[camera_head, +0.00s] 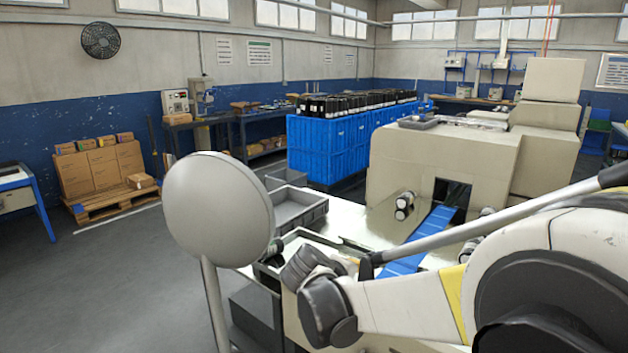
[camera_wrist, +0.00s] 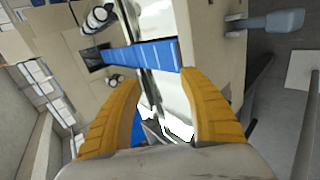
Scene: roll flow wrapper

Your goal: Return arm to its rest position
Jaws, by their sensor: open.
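My gripper (camera_wrist: 158,82) shows in the wrist view with its two yellow fingers spread wide apart. Nothing is held between them. Beyond the fingers are the blue conveyor belt (camera_wrist: 145,57) and a pale table surface. In the head view my arm (camera_head: 400,306) reaches in from the right, low over the front of the white table (camera_head: 345,225). I cannot make out the gripper fingers in the head view.
The beige wrapper machine (camera_head: 440,165) stands behind the table, with the blue belt (camera_head: 438,222) leaving its opening. Dark-and-white rolls (camera_head: 403,204) sit beside the belt. A grey tray (camera_head: 296,206) is on the table's left. Open floor (camera_head: 110,285) lies left.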

